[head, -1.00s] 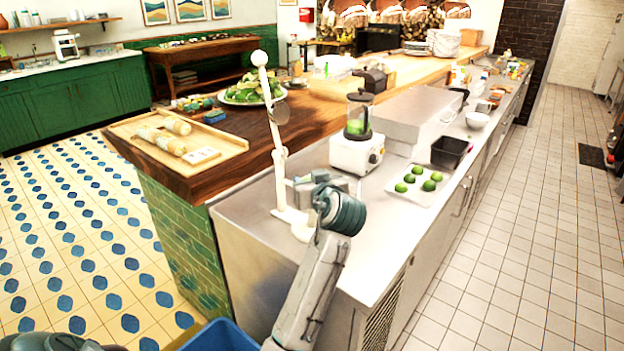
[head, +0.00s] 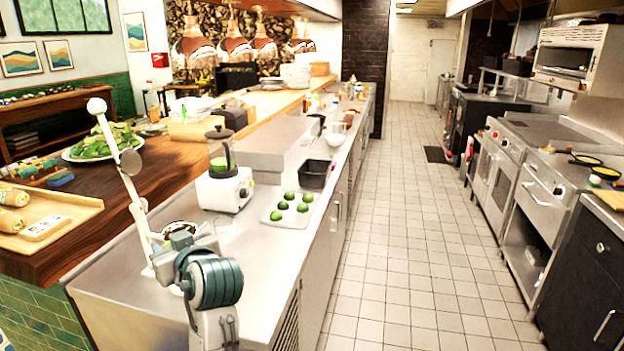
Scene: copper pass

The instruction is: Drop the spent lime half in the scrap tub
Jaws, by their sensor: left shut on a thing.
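My left gripper (head: 180,246) is over the near end of the steel counter (head: 125,300), beside a white jointed stand (head: 141,215). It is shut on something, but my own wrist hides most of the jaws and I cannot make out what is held. Several green limes (head: 290,196) sit on a white tray (head: 268,216) farther along the counter. A black open tub (head: 316,174) stands just behind that tray; I cannot tell whether it is the scrap tub. No spent lime half can be made out. My right gripper is not in view.
A white blender (head: 224,188) with green contents stands left of the lime tray, with a steel box (head: 272,146) behind it. A wooden counter (head: 80,205) runs along the left. The tiled aisle (head: 400,230) is clear. A cooking range (head: 530,170) lines the right.

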